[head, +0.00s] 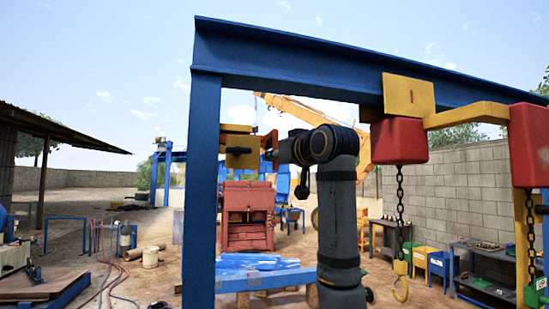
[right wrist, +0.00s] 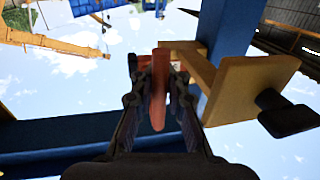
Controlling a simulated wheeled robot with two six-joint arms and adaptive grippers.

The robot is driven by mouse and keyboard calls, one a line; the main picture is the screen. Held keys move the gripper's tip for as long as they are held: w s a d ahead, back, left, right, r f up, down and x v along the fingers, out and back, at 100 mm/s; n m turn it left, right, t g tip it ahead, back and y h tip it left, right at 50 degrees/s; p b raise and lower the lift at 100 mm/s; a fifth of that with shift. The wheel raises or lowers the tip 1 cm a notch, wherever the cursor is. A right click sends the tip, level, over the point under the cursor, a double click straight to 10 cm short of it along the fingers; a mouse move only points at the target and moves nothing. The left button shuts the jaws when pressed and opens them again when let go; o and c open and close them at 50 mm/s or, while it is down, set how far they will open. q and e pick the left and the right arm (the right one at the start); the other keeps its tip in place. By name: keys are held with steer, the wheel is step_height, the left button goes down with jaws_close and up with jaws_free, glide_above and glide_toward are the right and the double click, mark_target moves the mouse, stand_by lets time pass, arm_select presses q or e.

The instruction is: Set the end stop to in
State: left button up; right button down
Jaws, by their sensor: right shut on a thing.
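A yellow bracket (head: 238,130) sits on the blue post under the left end of the overhead beam. A yellow plate with a black knob (head: 238,151) hangs there. Beside it is a red handle (head: 270,140), probably part of the end stop; its in or out setting cannot be read. My right gripper (head: 273,152) reaches it from the right. In the right wrist view the red handle (right wrist: 159,88) stands between the two fingers, which are shut on it. The yellow plate (right wrist: 248,88) shows just right of the fingers. My left gripper is not in view.
The blue beam (head: 300,58) runs overhead, with the blue post (head: 201,190) close at left. Red hoist blocks (head: 399,141) with a chain and yellow hook (head: 401,283) hang at right. A red crusher (head: 247,215) stands behind.

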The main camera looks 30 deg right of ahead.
steer(key=c, duration=1.4)
jaws_free()
steer(key=d, duration=0.1)
steer(key=s+d, duration=0.1)
steer(key=d, duration=0.1)
steer(key=shift+s+d+f, duration=0.1)
steer(key=shift+s+d, duration=0.05)
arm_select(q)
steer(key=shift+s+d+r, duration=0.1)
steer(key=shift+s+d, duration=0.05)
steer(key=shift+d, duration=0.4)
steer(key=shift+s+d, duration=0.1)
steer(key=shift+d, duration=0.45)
arm_select(e)
steer(key=shift+o, duration=0.2)
steer(key=s+a, duration=0.1)
steer(key=s, duration=1.1)
steer(key=shift+a, duration=0.4)
steer(key=shift+w, duration=0.1)
